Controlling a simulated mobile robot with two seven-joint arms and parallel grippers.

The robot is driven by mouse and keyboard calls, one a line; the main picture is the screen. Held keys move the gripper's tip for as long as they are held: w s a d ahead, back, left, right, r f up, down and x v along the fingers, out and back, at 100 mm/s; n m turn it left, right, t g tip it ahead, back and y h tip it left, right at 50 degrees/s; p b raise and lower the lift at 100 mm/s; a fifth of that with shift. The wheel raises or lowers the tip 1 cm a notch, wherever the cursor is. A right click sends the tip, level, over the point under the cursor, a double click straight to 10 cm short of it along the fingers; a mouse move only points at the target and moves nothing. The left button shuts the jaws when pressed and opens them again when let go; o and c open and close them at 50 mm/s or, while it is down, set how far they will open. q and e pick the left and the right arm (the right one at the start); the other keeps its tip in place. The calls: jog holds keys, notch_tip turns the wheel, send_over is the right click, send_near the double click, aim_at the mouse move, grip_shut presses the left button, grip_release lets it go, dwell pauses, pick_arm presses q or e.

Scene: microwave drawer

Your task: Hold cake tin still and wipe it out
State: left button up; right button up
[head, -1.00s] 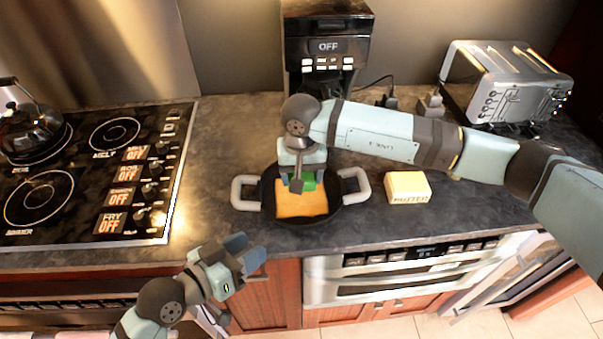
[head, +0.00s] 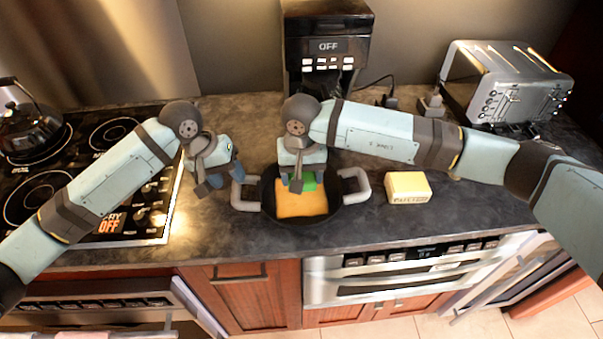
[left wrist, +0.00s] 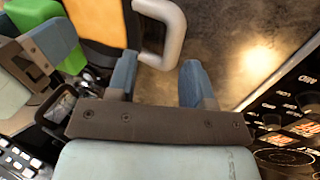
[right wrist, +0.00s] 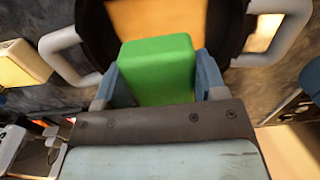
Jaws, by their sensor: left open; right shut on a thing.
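The cake tin (head: 292,218) is a dark round pan with two grey loop handles, standing on the counter. Whether the block touches the bottom I cannot tell. My left gripper (head: 219,182) is open and empty, just left of the tin's left handle (head: 243,192). In the left wrist view that handle (left wrist: 168,40) lies just beyond the open fingers (left wrist: 160,85), not between them.
A yellow block with lettering (head: 408,187) lies right of the tin. The coffee machine (head: 326,50) stands behind, the toaster (head: 510,85) at the back right. The stove (head: 40,195) is at the left. Counter in front of the tin is clear.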

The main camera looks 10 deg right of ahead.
aim_at(234, 189)
pick_arm(q)
jog(key=shift+n+y, duration=0.5)
jog(key=shift+n, duration=0.1)
jog(key=shift+w+d+f, duration=0.1)
jog(key=shift+w+f, duration=0.15)
jog(key=shift+f, duration=0.95)
jog(key=shift+w+d+f, duration=0.1)
jog(key=shift+w+f, duration=0.15)
jog(key=shift+f, duration=0.9)
jog(key=shift+w+f, duration=0.25)
jog(key=shift+f, duration=0.95)
grip_shut()
jog(key=shift+o, duration=1.1)
grip_release()
